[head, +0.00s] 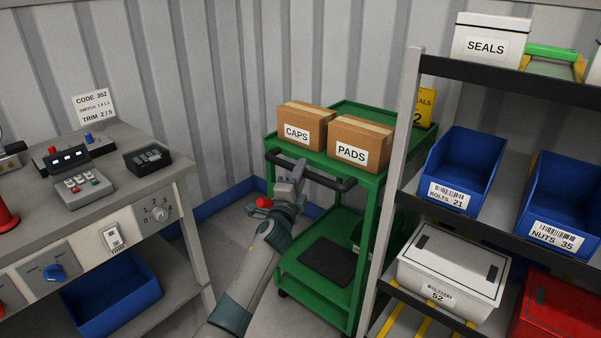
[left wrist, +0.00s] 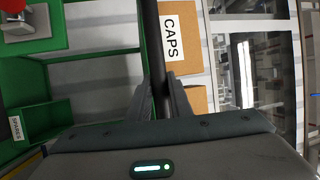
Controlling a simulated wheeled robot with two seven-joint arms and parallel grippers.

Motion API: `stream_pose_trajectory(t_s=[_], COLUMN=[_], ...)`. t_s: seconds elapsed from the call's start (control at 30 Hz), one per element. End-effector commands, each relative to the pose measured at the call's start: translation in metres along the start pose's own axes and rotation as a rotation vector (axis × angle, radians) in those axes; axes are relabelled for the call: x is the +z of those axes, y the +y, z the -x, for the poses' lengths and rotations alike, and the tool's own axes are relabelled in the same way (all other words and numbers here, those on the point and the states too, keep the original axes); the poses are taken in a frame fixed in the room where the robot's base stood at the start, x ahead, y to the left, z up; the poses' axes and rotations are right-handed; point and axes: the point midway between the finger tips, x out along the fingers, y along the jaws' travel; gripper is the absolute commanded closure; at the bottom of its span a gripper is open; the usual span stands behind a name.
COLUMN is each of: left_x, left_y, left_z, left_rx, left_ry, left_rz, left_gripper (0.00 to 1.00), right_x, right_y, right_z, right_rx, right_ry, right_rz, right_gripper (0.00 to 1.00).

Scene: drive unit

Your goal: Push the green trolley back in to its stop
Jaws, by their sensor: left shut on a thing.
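The green trolley (head: 320,268) stands between the workbench and the shelving rack, towards the back wall. Its black push handle (head: 328,178) runs along the near side of the top tray. My left gripper (head: 298,172) is at the left part of this handle, and in the left wrist view its fingers (left wrist: 166,92) are shut around the dark bar (left wrist: 150,40). A CAPS box (head: 302,130) and a PADS box (head: 358,155) sit on the top tray. The trolley's stop is not clearly seen. My right gripper is not in view.
The shelving rack (head: 388,165) with blue bins (head: 468,165) stands close along the trolley's right side. The workbench (head: 150,195) is on the left, with a blue bin (head: 110,295) below. A strip of floor is free between bench and trolley.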

Motion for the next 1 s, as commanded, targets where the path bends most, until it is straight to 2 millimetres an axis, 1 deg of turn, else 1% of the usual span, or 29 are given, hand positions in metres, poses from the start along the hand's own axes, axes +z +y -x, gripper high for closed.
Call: stream_pose_trajectory(t_s=[0.03,0.1,0.43,0.57,0.77,0.87,1.0], left_x=[-0.001,-0.001,0.0,0.0,0.001,0.0,0.0], left_y=[-0.005,-0.005,-0.003,-0.003,-0.002,-0.003,-0.003], left_z=[-0.002,-0.002,-0.001,0.003,0.02,0.034,0.058], left_rx=[-0.006,-0.006,-0.003,-0.004,-0.002,-0.002,-0.002], left_ry=[0.0,0.001,0.001,0.001,0.0,0.002,0.001], left_rz=[0.0,0.0,0.0,0.0,-0.002,-0.001,0.0], left_gripper=[0.79,0.63,0.63,0.63,0.63,0.63,0.63], right_x=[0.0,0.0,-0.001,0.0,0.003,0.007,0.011], right_y=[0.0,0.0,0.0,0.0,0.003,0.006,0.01], right_z=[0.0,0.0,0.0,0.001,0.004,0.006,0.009], right_rx=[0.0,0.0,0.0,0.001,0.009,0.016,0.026], right_ry=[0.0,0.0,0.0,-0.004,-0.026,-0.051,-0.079], right_rz=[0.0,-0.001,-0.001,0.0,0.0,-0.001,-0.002], right_gripper=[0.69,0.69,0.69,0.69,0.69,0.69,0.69])
